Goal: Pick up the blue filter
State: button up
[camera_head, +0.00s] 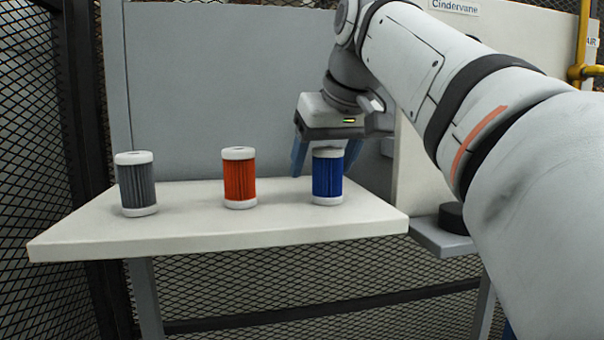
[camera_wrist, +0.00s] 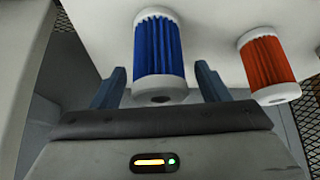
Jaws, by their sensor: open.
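The blue filter (camera_head: 328,177) is a pleated cylinder with white end caps, standing upright at the right end of the white table. My gripper (camera_head: 325,162) is above it, pointing down, with its blue fingers spread on either side of the filter's upper part. In the wrist view the blue filter (camera_wrist: 158,50) shows between the two open fingers (camera_wrist: 162,86), with a visible gap at each side. Its near white cap lies close to the gripper body. The jaws are open and hold nothing.
An orange filter (camera_head: 239,178) stands mid-table, and a grey filter (camera_head: 136,184) stands at the left; the orange one also shows in the wrist view (camera_wrist: 268,65). The white table (camera_head: 190,240) has bare room in front. A grey panel (camera_head: 220,85) rises behind. A black disc (camera_head: 453,217) sits on a lower shelf at right.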

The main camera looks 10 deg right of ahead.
jog(key=shift+s, duration=0.1)
jog(key=shift+c, duration=0.4)
jog(key=shift+r, duration=0.1)
jog(key=c, duration=1.1)
jog(key=shift+o, duration=0.2)
jog(key=shift+r, duration=0.1)
notch_tip(320, 180, up, 9)
jog(key=shift+r, duration=0.25)
